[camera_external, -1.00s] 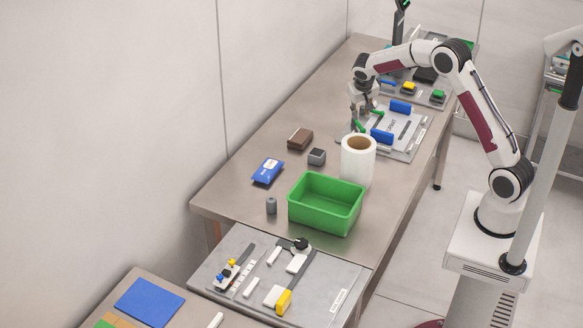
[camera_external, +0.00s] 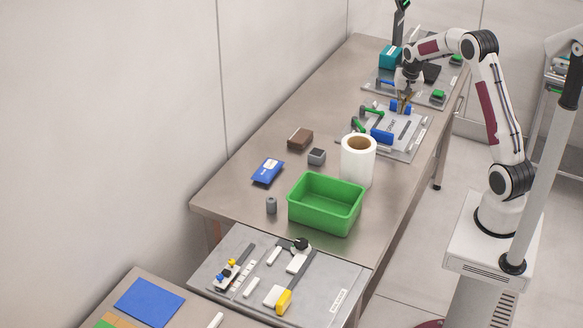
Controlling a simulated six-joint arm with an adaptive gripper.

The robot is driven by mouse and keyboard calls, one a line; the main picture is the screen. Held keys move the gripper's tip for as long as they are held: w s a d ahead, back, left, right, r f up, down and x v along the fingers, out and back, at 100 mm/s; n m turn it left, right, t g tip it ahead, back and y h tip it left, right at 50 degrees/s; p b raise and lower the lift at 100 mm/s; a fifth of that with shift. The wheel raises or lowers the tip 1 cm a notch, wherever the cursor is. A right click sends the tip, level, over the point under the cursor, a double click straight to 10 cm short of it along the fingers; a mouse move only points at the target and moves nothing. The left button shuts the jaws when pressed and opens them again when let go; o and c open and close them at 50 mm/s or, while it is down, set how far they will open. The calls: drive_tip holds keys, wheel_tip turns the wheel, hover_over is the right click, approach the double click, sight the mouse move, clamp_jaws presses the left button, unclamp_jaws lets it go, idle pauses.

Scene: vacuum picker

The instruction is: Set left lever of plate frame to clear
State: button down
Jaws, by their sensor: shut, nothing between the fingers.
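A grey board holding a pale plate (camera_external: 396,128) lies on the far half of the bench, and I take it for the plate frame. Two green levers stand along its left edge, a nearer one (camera_external: 358,126) and a farther one (camera_external: 370,112). A blue part (camera_external: 381,137) lies at the near side of the plate and another blue part (camera_external: 401,108) at the far side. My gripper (camera_external: 404,109) is shut and empty, pointing down at the far blue part; whether it touches is too small to tell. It is to the right of both green levers.
A white roll (camera_external: 358,160) and a green bin (camera_external: 325,205) stand nearer on the bench. Behind the frame is another board with a green-topped part (camera_external: 438,96) and a teal box (camera_external: 390,57). Open bench lies left of the frame.

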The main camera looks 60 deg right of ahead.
sight(354, 129)
drive_tip(key=n+t, duration=0.1)
drive_tip(key=w+a+r+n+t+y, duration=0.1)
drive_tip(key=n+t, duration=0.1)
drive_tip(key=w+r+n+t+y, duration=0.1)
drive_tip(key=n+t, duration=0.1)
drive_tip(key=shift+w+a+r, duration=0.15)
drive_tip(key=shift+w+a, duration=0.05)
drive_tip(key=shift+a, duration=0.05)
idle(0.6)
idle(0.4)
drive_tip(key=x, duration=1)
drive_tip(key=shift+w+a, duration=0.1)
drive_tip(key=shift+a, duration=0.05)
drive_tip(key=shift+w+a+f, duration=0.2)
drive_tip(key=shift+w+a, duration=0.5)
drive_tip(key=shift+a, duration=0.05)
drive_tip(key=shift+w+a+f, duration=0.15)
drive_tip(key=shift+w+a, duration=0.45)
drive_tip(key=shift+w, duration=0.05)
